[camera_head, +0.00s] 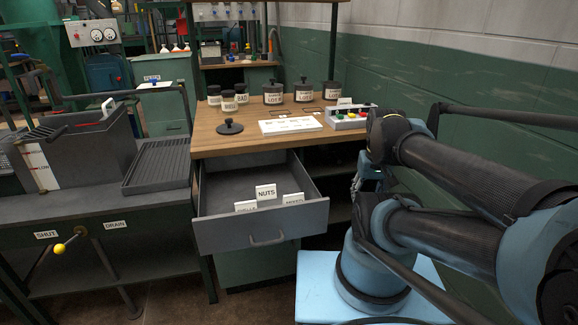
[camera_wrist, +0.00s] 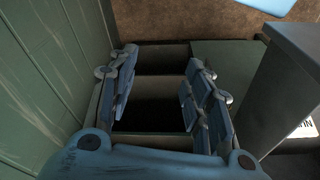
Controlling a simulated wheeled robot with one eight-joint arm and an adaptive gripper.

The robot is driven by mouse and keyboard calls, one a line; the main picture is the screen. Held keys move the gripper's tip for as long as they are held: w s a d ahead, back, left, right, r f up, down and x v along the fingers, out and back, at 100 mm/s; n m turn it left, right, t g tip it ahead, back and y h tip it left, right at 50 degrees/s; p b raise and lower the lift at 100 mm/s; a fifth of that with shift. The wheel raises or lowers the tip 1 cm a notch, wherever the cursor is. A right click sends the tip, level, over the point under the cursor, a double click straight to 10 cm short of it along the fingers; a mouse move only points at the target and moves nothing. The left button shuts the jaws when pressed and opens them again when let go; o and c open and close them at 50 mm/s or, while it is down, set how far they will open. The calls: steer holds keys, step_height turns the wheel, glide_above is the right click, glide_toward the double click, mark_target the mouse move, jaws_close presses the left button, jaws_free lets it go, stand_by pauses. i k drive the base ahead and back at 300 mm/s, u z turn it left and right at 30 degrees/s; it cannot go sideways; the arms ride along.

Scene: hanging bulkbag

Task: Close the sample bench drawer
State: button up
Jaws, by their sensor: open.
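The sample bench drawer (camera_head: 262,226) is pulled well out from under the wooden bench top in the head view. Its grey front has a bar handle (camera_head: 267,239), and label cards, one reading NUTS (camera_head: 266,191), stand inside. In the wrist view a grey drawer panel (camera_wrist: 285,85) is at the right edge, with part of a white card beside it. My gripper (camera_wrist: 163,60) is open and empty, with its fingers apart over the dark open shelves beside the drawer. It is not touching the drawer panel. In the head view my arm mostly hides the gripper.
A green wall (camera_head: 440,75) runs close on the right.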

mark_target(225, 182)
steer(key=k, duration=2.1)
steer(key=z, duration=0.4)
steer(key=i, duration=1)
steer(key=z, duration=0.05)
